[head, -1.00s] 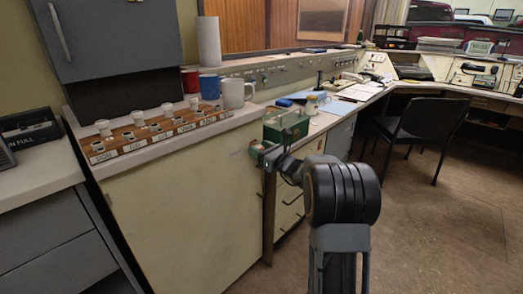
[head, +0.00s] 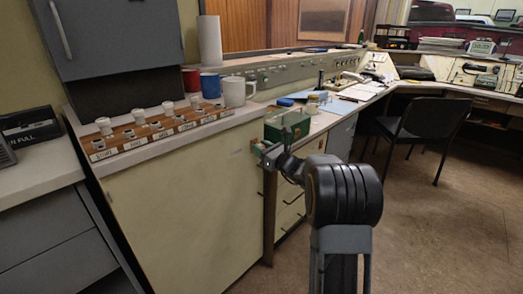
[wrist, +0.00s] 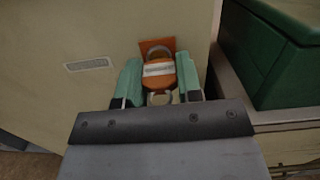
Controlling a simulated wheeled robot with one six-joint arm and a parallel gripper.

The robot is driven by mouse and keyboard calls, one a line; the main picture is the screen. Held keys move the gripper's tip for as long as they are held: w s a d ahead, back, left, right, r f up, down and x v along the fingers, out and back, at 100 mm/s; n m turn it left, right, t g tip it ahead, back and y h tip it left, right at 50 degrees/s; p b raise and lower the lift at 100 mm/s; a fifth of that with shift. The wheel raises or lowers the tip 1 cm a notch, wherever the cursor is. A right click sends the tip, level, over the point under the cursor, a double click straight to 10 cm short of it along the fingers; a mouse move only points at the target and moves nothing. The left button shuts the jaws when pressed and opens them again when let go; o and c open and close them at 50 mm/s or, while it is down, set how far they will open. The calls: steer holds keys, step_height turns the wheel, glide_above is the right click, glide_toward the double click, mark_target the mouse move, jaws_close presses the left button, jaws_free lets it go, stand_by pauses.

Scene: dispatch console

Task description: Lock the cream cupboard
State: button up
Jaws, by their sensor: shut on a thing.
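The cream cupboard (head: 185,215) stands at left centre in the head view, its front shut; it also fills the left of the wrist view (wrist: 60,30). My gripper (head: 262,153) is at the cupboard's upper right edge. In the wrist view, my gripper (wrist: 159,78) has its green fingers shut on an orange thing with a pale band (wrist: 158,70), with a pale ring at its near end. Its far end meets a grey loop on an orange plate (wrist: 150,46) on the cupboard front. I cannot tell whether it is fastened there. The head view hides it.
A green box (head: 288,124) stands on the counter just right of the cupboard, close to my gripper. A labelled wooden rack (head: 160,132) and mugs (head: 237,92) stand on the cupboard top. A black chair (head: 430,120) is at right; floor before it is clear.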

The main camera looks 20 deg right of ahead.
steer(key=shift+f+n+b, duration=0.1)
steer(key=shift+n+b, duration=1)
steer(key=shift+b, duration=0.1)
steer(key=shift+n, duration=0.4)
steer(key=shift+b, duration=0.6)
steer(key=shift+w+n+b, duration=0.1)
steer(key=shift+n+b, duration=0.95)
steer(key=shift+n, duration=0.05)
steer(key=shift+n+g+y+b, duration=0.3)
steer(key=shift+n+y+b, duration=0.1)
steer(key=shift+r, duration=0.25)
